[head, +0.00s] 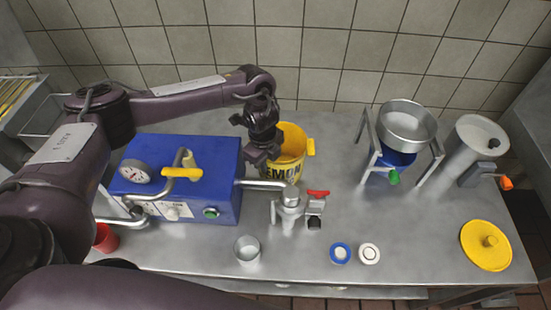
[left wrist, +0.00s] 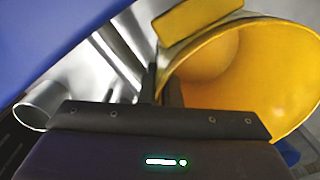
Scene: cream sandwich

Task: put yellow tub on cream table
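The yellow tub (head: 290,142), with dark "LEMON" lettering, appears upright behind the blue machine's metal pipe on a grey metal table (head: 420,240). I see no cream-coloured table. My left gripper (head: 262,158) is at the tub's left side in the head view. In the left wrist view its two fingers (left wrist: 161,90) are close together, with the rim of the tub (left wrist: 245,75) seeming to run between them. They look shut on the tub's wall. The tub's base is partly hidden by the pipe. My right gripper is not in view.
A blue machine (head: 215,165) with a gauge stands left of the tub, its pipe and valve (head: 290,200) in front. A metal cup (head: 247,250) stands nearer. A hopper stand (head: 405,122), grey cylinder (head: 473,145) and yellow lid (head: 485,245) are right.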

